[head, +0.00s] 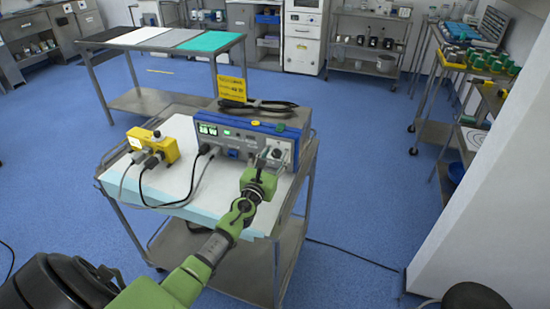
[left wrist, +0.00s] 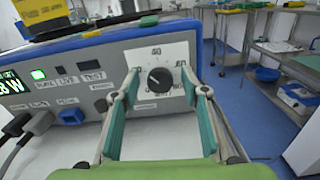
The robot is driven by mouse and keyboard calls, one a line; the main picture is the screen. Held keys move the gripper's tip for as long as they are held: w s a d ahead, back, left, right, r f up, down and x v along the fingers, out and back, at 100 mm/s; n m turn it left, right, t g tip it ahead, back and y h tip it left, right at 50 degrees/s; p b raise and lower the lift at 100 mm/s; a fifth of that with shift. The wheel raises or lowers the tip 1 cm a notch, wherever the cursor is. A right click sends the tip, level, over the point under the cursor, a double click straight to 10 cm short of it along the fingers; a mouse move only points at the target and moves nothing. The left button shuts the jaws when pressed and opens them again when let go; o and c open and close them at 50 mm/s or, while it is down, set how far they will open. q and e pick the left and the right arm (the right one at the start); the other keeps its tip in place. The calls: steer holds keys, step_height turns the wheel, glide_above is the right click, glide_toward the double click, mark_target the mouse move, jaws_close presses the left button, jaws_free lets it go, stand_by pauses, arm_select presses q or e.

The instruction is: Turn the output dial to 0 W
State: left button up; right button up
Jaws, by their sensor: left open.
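The output dial (left wrist: 160,78) is a dark round knob on a white marked plate, at the right end of the front of a blue-and-grey generator (head: 225,135). In the left wrist view the plate shows numbers around the knob, partly hidden by my fingers. A green-lit display (left wrist: 12,82) at the left edge reads a value ending in "8 W". My left gripper (head: 268,158) is open, with its fingers (left wrist: 158,90) on either side of the dial; I cannot tell whether they touch it. My right gripper is not in view.
The generator stands on a steel cart (head: 295,205) with a pale blue drape (head: 200,195). A yellow box (head: 150,147) with plugged cables is at left. A white panel (head: 490,220) stands at right.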

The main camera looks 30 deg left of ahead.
arm_select(q)
steer(key=c, duration=1.1)
steer(key=shift+n, duration=0.3)
steer(key=n+b, duration=0.1)
steer(key=n, duration=0.2)
steer(key=shift+n, duration=0.4)
steer(key=n+b, duration=0.1)
steer(key=n, duration=0.4)
steer(key=shift+a, duration=0.15)
steer(key=n, duration=0.4)
steer(key=shift+f+n+b, duration=0.1)
steer(key=shift+n+b, duration=0.2)
steer(key=shift+n, duration=2.4)
steer(key=shift+f, duration=0.1)
